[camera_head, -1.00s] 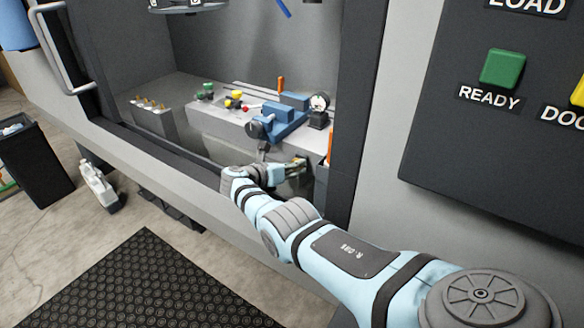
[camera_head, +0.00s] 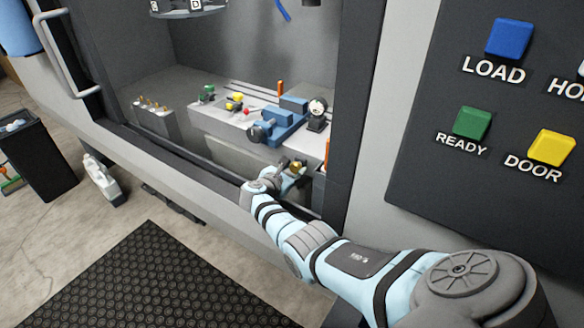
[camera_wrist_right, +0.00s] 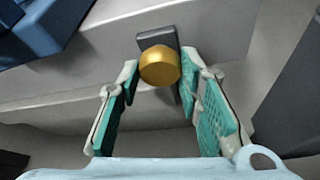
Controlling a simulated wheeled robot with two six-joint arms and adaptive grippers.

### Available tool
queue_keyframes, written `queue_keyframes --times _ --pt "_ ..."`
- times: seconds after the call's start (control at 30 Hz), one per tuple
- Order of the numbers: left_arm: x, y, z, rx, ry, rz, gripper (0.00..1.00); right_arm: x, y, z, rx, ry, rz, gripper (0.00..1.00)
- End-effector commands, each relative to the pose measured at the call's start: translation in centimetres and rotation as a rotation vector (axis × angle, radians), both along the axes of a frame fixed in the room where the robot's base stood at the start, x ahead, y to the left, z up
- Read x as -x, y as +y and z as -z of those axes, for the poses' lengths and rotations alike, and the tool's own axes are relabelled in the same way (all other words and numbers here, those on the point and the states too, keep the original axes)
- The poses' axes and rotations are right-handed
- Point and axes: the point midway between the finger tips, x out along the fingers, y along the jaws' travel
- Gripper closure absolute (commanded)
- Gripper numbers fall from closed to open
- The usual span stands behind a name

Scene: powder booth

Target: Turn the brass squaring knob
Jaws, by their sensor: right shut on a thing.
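The brass squaring knob (camera_wrist_right: 159,66) is round and gold, on a dark grey mount in front of a pale grey wall. In the right wrist view my right gripper (camera_wrist_right: 160,76) has its teal-padded fingertips on either side of the knob, shut on it. In the head view my right arm reaches through the booth opening, and the right gripper (camera_head: 293,171) is at the low front of the grey bench. The knob shows there only as a small brass spot (camera_head: 297,164), partly hidden by the fingers. My left gripper is not in view.
A blue vise (camera_head: 282,122) and a dial gauge (camera_head: 317,113) stand on the bench (camera_head: 215,122) above the gripper. The booth's dark right post (camera_head: 352,110) is close to my arm. A button panel (camera_head: 420,165) is at right. A black mat (camera_head: 150,280) lies on the floor.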

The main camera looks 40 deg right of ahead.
Motion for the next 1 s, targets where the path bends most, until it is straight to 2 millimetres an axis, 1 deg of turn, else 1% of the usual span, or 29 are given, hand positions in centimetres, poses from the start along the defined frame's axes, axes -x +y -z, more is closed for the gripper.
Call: queue_keyframes --times 0.2,0.57,0.6,0.67,0.7,1.0 --pt "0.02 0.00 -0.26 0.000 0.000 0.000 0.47 0.02 0.00 0.01 -0.012 -0.042 0.000 0.95" --pt "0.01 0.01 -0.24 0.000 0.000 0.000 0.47 0.02 -0.01 0.06 -0.013 -0.045 0.000 0.95" --pt "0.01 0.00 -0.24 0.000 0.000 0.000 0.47 0.02 -0.01 0.06 -0.013 -0.045 0.000 0.64" --pt "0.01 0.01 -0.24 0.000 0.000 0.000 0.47 0.02 -0.01 0.06 -0.013 -0.045 0.000 0.55" --pt "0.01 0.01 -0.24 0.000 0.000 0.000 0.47 0.02 -0.01 0.06 -0.013 -0.045 0.000 0.48" --pt "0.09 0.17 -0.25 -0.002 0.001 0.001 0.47 0.03 0.05 0.03 -0.012 -0.045 -0.001 0.47"
